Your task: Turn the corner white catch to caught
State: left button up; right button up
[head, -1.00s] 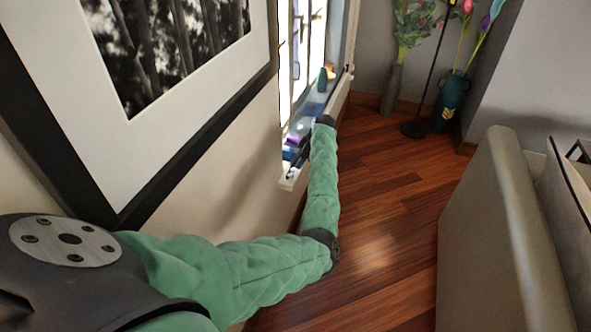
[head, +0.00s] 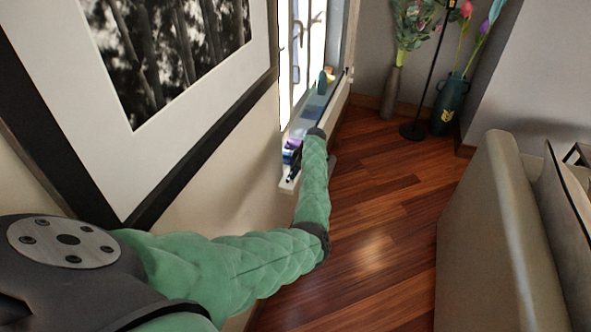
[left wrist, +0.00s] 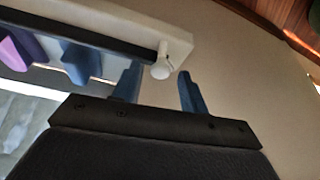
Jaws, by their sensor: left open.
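The white catch (left wrist: 162,62) is a small pale knob at the end of a dark bar, by the corner of a white sill (left wrist: 150,22) in the left wrist view. My left gripper (left wrist: 160,72) is open, with its two blue fingers apart. The catch shows in line with the gap between the fingertips; I cannot tell whether they touch it. In the head view my left arm reaches to the near end of the window sill (head: 287,185), and its fingers are hard to make out there. My right gripper is out of view.
Purple and blue objects (left wrist: 38,48) lie along the sill beside the bar. A large framed picture (head: 70,110) hangs on the wall at left. A beige sofa back (head: 492,240) stands at right. Vases (head: 450,100) stand at the back; the wood floor (head: 390,210) between is clear.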

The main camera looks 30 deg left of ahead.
pick_arm(q)
grip_shut()
dwell(0.3)
jog(key=shift+m, duration=0.3)
jog(key=shift+s+p, duration=0.1)
jog(key=shift+p, duration=0.2)
jog(key=m+t+p, duration=0.1)
jog(key=m, duration=0.1)
jog(key=m+t+p, duration=0.1)
jog(key=m+p, duration=0.1)
jog(key=m, duration=0.1)
jog(key=m+t+p, duration=0.1)
jog(key=m, duration=0.2)
jog(key=shift+s+a+r+p, duration=0.1)
jog(key=shift+s+r+p, duration=0.05)
jog(key=shift+s+p, duration=0.15)
jog(key=shift+m+t+p, duration=0.45)
jog(key=shift+m+t, duration=0.15)
jog(key=shift+m, duration=0.4)
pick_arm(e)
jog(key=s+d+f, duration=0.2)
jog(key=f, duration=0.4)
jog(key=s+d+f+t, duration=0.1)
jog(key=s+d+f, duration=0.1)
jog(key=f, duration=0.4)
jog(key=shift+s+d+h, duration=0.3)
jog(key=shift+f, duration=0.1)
